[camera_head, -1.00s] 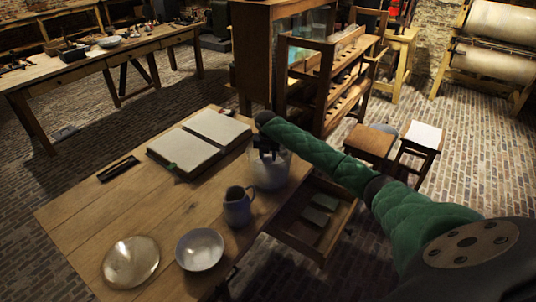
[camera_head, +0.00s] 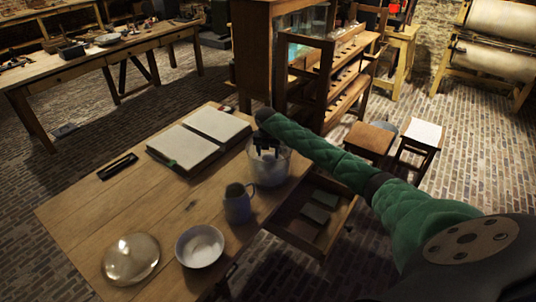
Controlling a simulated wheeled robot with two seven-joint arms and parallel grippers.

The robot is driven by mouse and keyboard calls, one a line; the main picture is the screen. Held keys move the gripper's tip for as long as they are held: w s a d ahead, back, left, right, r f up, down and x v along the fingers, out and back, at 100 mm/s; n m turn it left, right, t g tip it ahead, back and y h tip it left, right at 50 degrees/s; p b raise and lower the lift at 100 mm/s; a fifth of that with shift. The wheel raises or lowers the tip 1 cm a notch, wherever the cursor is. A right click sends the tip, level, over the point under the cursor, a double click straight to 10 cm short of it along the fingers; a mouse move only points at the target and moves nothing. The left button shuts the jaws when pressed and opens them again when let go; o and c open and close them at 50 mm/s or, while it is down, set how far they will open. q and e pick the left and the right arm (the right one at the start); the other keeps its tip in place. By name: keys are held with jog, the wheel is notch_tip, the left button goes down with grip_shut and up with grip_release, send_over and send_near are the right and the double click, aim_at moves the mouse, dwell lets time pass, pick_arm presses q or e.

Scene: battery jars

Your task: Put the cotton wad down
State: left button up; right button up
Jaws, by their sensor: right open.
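My right gripper (camera_head: 266,150) is open and points down at the mouth of a glass jar (camera_head: 270,174). The jar stands near the table's right edge. Pale stuff shows inside the jar below the gripper; I cannot tell whether it is the cotton wad. No separate cotton wad can be made out between the fingers. My right arm comes in from the right in a green padded sleeve. My left gripper is not in view.
A blue-grey jug (camera_head: 238,204), a white bowl (camera_head: 200,246) and a round glass lid (camera_head: 131,259) stand on the wooden table (camera_head: 100,215). An open book (camera_head: 190,150) lies behind them. An open drawer (camera_head: 330,238) juts out on the right.

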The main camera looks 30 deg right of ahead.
aim_at(267, 157)
pick_arm(q)
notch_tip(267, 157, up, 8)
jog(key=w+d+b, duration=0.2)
jog(key=b, duration=0.1)
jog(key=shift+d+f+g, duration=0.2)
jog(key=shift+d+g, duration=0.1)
pick_arm(e)
notch_tip(267, 157, up, 11)
jog(key=s+a, duration=0.1)
jog(key=shift+a+r, duration=0.15)
jog(key=shift+r, duration=0.05)
jog(key=shift+s+f, duration=0.1)
jog(key=shift+s, duration=0.05)
